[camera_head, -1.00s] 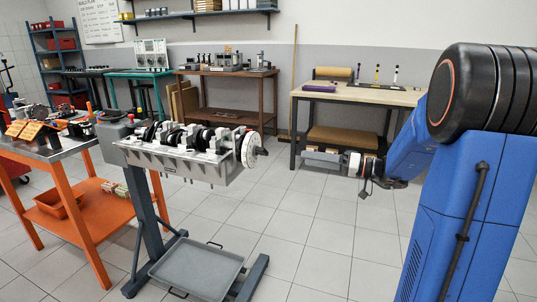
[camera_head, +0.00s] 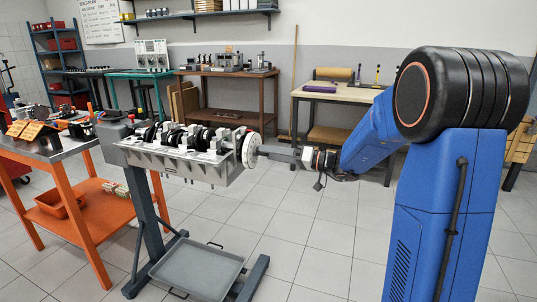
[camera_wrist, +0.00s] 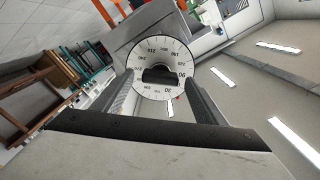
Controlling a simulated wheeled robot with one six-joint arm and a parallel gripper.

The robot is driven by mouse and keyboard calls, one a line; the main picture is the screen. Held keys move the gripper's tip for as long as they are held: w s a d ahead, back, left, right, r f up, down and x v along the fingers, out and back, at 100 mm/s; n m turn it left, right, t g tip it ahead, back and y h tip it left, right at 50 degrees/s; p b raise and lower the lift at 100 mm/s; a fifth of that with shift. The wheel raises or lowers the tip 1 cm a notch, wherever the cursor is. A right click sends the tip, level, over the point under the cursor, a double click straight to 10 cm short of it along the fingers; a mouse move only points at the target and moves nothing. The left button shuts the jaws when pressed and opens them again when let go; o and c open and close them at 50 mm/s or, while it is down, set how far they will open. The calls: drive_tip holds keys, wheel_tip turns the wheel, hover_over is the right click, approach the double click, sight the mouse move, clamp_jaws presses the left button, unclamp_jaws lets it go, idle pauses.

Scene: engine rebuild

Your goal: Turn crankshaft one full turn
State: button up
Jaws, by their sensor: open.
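The crankshaft (camera_head: 205,137) lies along the top of the grey engine block (camera_head: 190,164), which is held on a stand. A white degree wheel (camera_head: 250,150) is on its right end. The wheel faces the wrist view (camera_wrist: 150,49), with a dark bar-shaped piece (camera_wrist: 161,75) at its centre. My gripper (camera_head: 262,150) points left at the wheel. In the wrist view its two fingers (camera_wrist: 160,82) are open, one on each side of the dark piece. I cannot tell whether they touch it.
A grey drip tray (camera_head: 198,270) lies below the block between the stand's legs. An orange cart (camera_head: 85,218) with parts stands at the left. A wooden-topped bench (camera_head: 345,94) stands behind my arm. The tiled floor at front right of the stand is clear.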

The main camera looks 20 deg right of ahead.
drive_tip(key=shift+x, duration=0.8)
drive_tip(key=c, duration=1.1)
drive_tip(key=shift+o, duration=0.2)
drive_tip(key=shift+m, duration=0.3)
